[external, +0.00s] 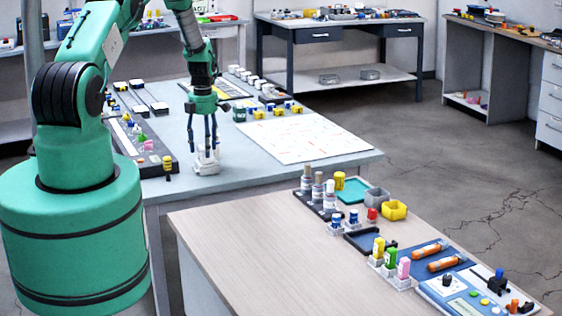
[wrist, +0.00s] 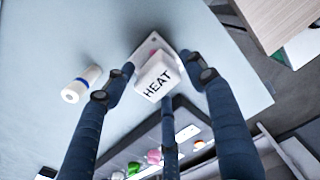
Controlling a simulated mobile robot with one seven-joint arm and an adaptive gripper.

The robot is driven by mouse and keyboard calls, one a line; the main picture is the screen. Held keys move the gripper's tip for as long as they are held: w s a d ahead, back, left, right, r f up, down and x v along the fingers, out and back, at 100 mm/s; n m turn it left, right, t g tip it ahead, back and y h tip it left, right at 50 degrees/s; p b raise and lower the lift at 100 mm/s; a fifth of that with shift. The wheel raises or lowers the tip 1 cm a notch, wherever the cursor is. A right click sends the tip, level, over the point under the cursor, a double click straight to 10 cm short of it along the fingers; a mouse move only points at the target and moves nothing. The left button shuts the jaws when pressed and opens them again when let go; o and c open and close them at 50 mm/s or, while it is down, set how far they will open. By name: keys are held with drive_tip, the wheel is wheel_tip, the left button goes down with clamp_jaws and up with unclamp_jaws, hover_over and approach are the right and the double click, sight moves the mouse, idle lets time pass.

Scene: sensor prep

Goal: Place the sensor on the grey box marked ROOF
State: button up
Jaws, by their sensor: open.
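A white block lettered HEAT (wrist: 157,78) sits between my gripper's fingers in the wrist view. In the external view a pale grey-white block (external: 207,168) stands on the blue-grey table under my gripper (external: 206,152). My gripper (wrist: 165,90) is open, its dark fingers spread around the HEAT block; I cannot tell whether they touch it. A pale base with a small pink patch shows partly behind the block. I cannot tell which thing is the sensor. No ROOF lettering is readable; several small pale boxes with dark parts (external: 140,109) stand further back on the table.
A pale cylinder with a blue band (wrist: 81,84) lies beside my fingers. A dark tray (external: 153,166) with coloured pieces is left of my gripper, and a yellow-black piece (external: 168,168) stands close by. A white sheet (external: 300,138) lies right. The wooden table (external: 235,232) is nearer.

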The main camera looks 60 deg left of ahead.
wheel_tip(320, 180, up, 10)
drive_tip(key=shift+b, duration=0.4)
drive_tip(key=shift+w, duration=0.1)
idle(1.0)
drive_tip(key=w+d+r+m+t+y, duration=0.1)
drive_tip(key=w+d+r+m, duration=0.2)
drive_tip(key=d+r+m, duration=1)
drive_tip(key=w+d+r+m+t, duration=0.1)
drive_tip(key=w+d+r+m, duration=0.15)
drive_tip(key=d+r, duration=1.9)
drive_tip(key=s+d+r+m+t, duration=0.1)
drive_tip(key=s+d+r+m, duration=0.35)
drive_tip(key=d, duration=0.45)
drive_tip(key=s+d+r+m+t, duration=0.1)
drive_tip(key=s+d+r+m, duration=0.4)
drive_tip(key=d, duration=0.4)
drive_tip(key=s+d+r+m+t+h, duration=0.1)
drive_tip(key=s+d+m, duration=0.9)
drive_tip(key=s+d, duration=0.4)
drive_tip(key=s, duration=0.4)
drive_tip(key=shift+r+t, duration=0.15)
drive_tip(key=shift+t, duration=0.15)
